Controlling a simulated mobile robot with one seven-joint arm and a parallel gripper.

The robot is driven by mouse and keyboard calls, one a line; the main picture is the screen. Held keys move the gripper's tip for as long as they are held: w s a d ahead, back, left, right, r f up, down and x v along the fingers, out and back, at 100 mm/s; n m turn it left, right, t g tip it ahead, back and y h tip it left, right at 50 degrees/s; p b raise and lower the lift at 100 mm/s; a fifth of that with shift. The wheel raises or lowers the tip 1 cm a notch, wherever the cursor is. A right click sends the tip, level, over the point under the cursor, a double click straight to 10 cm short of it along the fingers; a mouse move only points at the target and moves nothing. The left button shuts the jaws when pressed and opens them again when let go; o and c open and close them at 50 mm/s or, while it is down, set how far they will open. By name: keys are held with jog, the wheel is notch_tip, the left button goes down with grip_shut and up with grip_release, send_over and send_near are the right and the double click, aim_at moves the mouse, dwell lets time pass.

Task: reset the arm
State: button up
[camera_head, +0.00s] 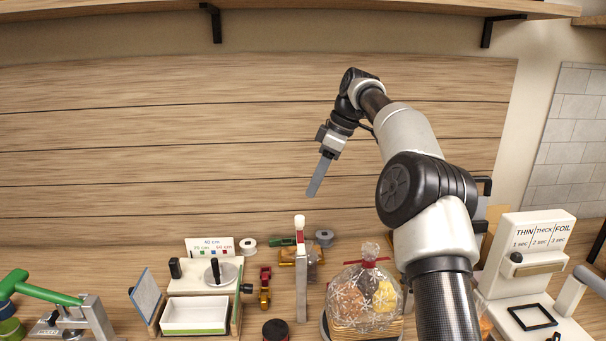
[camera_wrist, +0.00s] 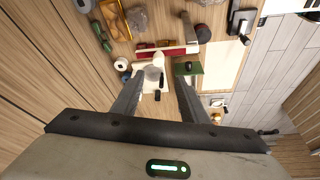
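My gripper (camera_head: 319,176) is raised in the air in front of the wood-panelled wall, above the workbench, pointing down and slightly left in the head view. It shows edge-on there, so its fingers overlap. In the wrist view my gripper (camera_wrist: 158,78) has its two fingers apart, with nothing held between them. The bench items seen between and beyond the fingers lie well below. My arm reaches up from the lower right of the head view and bends at the top.
Below stand a clear snowflake-patterned bag (camera_head: 365,298) with a red tie, an upright grey post (camera_head: 301,280), a white tray (camera_head: 195,315), and a white sealer (camera_head: 530,262) at right. A green-handled tool (camera_head: 45,292) is at left. A shelf (camera_head: 330,6) runs overhead.

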jog(key=s+a+r+m+t+h, duration=0.1)
jog(key=s+r+m+h, duration=0.2)
jog(key=s, duration=0.7)
jog(key=s+r+m+t+h, duration=0.1)
jog(key=s+r+m, duration=0.2)
jog(key=s+r, duration=0.45)
jog(key=s+d+f+m, duration=0.1)
jog(key=s+f, duration=0.3)
jog(key=s, duration=0.4)
jog(key=s+d+f+m+t, duration=0.1)
jog(key=s+f+m, duration=0.3)
jog(key=s, duration=0.4)
jog(key=s+d+f+m+t, duration=0.1)
jog(key=s+d+f+m, duration=0.2)
jog(key=s, duration=0.5)
jog(key=shift+d+f, duration=0.15)
jog(key=shift+f, duration=0.65)
